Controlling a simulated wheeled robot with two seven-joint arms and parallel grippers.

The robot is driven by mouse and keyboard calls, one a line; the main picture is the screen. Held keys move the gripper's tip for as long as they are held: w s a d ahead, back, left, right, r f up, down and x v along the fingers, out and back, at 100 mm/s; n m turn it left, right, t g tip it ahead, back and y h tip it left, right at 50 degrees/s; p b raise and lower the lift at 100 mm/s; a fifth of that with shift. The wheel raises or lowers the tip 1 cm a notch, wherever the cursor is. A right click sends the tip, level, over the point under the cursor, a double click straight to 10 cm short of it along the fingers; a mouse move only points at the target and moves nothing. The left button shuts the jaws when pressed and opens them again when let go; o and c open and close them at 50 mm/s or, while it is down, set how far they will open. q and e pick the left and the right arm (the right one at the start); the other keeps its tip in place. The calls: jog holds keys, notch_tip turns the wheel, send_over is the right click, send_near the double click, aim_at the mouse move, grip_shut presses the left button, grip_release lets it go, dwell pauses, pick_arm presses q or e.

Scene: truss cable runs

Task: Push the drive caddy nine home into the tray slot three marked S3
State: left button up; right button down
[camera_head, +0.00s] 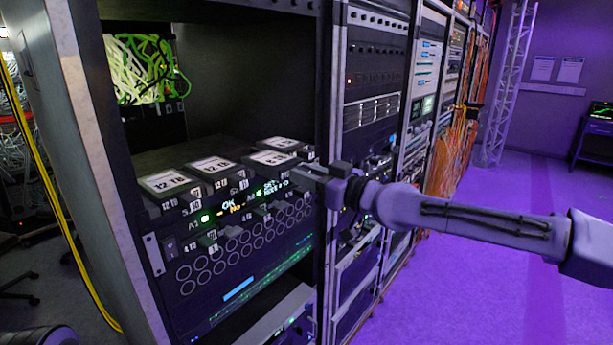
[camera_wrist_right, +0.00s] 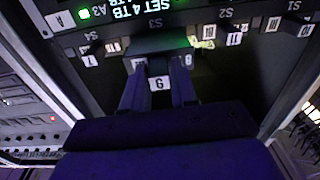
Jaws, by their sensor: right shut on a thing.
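My right gripper (camera_head: 312,174) is at the front of the rack unit, its arm coming in from the right. In the right wrist view its two fingers (camera_wrist_right: 158,88) are shut on the tag of drive caddy nine (camera_wrist_right: 157,84). The dark caddy body extends from the tag toward the tray slot marked S3 (camera_wrist_right: 155,23). The caddy appears lined up below that mark and stands out toward me. How deep it sits in the slot cannot be told. In the head view the gripper hides the caddy. My left gripper is out of view.
Neighbouring numbered handles, such as tag 1 (camera_wrist_right: 89,60) and tag 11 (camera_wrist_right: 234,39), flank the caddy closely. A rack post (camera_head: 336,90) rises right beside my gripper. Purple floor (camera_head: 480,270) is open at right.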

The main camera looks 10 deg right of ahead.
aim_at(282, 167)
jog(key=shift+b+x, duration=0.55)
jog(key=shift+x, duration=2.5)
jog(key=shift+w+a, duration=0.3)
jog(key=shift+w, duration=0.1)
jog(key=c, duration=0.8)
grip_release()
